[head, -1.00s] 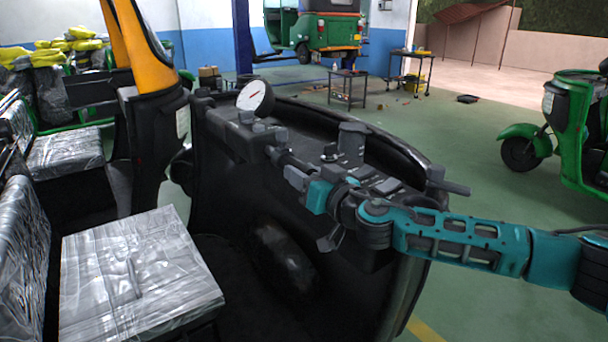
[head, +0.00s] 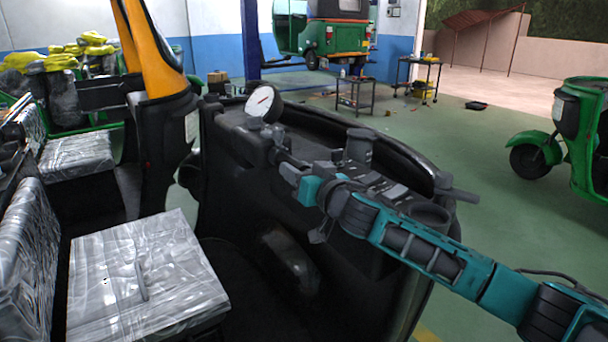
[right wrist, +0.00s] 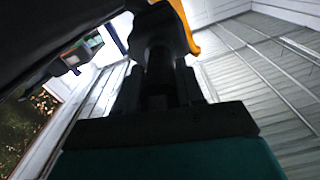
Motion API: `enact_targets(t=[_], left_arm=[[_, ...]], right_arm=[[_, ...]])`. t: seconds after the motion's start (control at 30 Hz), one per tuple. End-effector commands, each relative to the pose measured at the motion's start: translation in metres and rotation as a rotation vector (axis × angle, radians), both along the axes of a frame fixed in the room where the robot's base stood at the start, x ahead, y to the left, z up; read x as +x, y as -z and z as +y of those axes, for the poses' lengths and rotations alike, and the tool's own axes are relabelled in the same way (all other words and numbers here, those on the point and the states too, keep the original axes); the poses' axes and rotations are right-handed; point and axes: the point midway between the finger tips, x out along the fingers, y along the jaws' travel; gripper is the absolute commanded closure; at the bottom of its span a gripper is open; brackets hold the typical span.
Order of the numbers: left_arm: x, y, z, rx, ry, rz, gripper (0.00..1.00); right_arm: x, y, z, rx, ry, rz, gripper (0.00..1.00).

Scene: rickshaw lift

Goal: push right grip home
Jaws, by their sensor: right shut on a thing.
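The dark handlebar grip (head: 277,154) sticks out of the rickshaw's black front housing (head: 240,141), just below the white round gauge (head: 263,102). My right gripper (head: 285,163) is shut on this grip, its grey fingers at the grip's near end. In the right wrist view the grip (right wrist: 160,62) shows as a dark upright cylinder in front of the jaws, mostly in shadow. How fully the grip is seated cannot be told. My left gripper is not in view.
A second dark bar end (head: 457,194) juts from the housing's right side. A plastic-wrapped seat (head: 145,270) is at lower left. An orange-and-black pillar (head: 155,60) stands behind it. A green rickshaw (head: 577,135) is at right, with open green floor between.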

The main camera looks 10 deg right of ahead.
Motion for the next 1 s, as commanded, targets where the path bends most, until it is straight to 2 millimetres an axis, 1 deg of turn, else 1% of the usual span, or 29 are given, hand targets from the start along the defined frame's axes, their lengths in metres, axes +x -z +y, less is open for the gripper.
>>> enact_targets(t=[0.03, 0.27, 0.3, 0.53, 0.57, 0.83, 0.93, 1.0], left_arm=[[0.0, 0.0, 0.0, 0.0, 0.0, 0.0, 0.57], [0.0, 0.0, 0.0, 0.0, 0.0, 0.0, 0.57], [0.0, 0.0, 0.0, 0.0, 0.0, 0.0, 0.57], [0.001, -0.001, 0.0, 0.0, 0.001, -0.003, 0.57], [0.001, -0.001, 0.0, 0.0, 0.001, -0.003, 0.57], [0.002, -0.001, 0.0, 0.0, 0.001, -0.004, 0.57], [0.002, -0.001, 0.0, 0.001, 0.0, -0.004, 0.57], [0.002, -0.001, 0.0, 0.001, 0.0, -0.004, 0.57]], right_arm=[[0.002, -0.003, 0.0, 0.002, 0.001, -0.003, 1.0], [0.002, -0.003, 0.0, 0.002, 0.001, -0.005, 1.0], [0.002, -0.004, 0.0, 0.002, 0.001, -0.005, 0.62], [0.002, -0.002, 0.0, 0.001, 0.002, -0.003, 0.4], [0.002, -0.002, 0.0, 0.001, 0.002, -0.003, 0.38], [0.0, -0.001, 0.0, 0.0, 0.001, -0.001, 0.38], [-0.005, -0.001, -0.003, 0.002, 0.001, -0.001, 0.38], [-0.012, 0.0, -0.006, 0.002, 0.001, 0.0, 0.38]])
